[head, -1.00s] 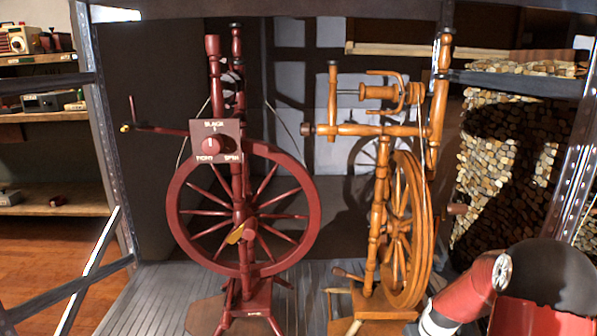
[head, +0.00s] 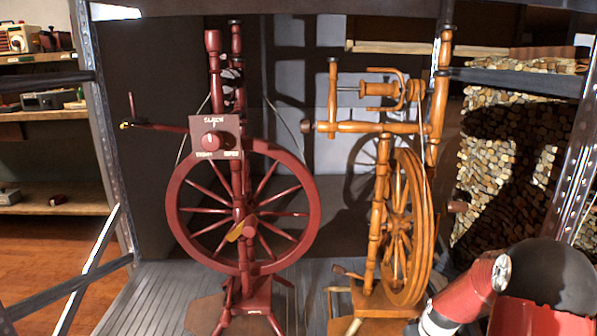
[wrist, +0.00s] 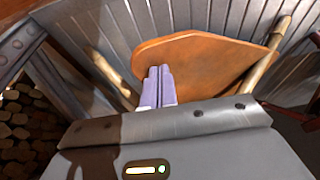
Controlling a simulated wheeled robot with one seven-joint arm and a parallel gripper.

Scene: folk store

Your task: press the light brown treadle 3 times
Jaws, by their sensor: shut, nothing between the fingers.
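The light brown spinning wheel (head: 400,230) stands right of centre in the head view. The light brown treadle (wrist: 225,60) is a flat board with a rounded, angled outline in the wrist view. My gripper (wrist: 160,70) shows there as two lilac fingers pressed together with nothing between them. Its tips overlap the left part of the treadle in the picture; I cannot tell whether they touch it. In the head view my gripper is out of frame, below the lower edge.
A dark red spinning wheel (head: 242,210) with a knob panel (head: 228,150) stands to the left. Metal shelf posts (head: 105,120) frame both sides. Stacked logs (head: 505,170) fill the right. Wooden legs (wrist: 265,55) flank the treadle over a grey slatted floor (wrist: 215,15).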

